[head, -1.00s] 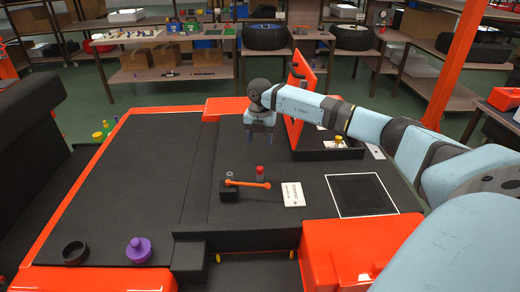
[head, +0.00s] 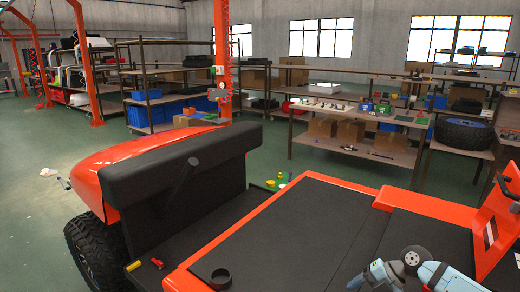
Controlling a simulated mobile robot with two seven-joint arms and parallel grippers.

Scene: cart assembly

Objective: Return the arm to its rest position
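My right arm (head: 440,277) reaches in at the bottom right, over the black deck of the cart (head: 330,240). Its dark wrist joint shows, and a light-blue wrist part points down and left. The fingertips are cut off by the bottom edge, so their opening and anything in them are hidden. My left arm and gripper are out of view.
The cart's black seat back (head: 180,160) and orange body stand left. A red part and a yellow part lie beside the deck. Shelves and a tire (head: 463,134) stand behind.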

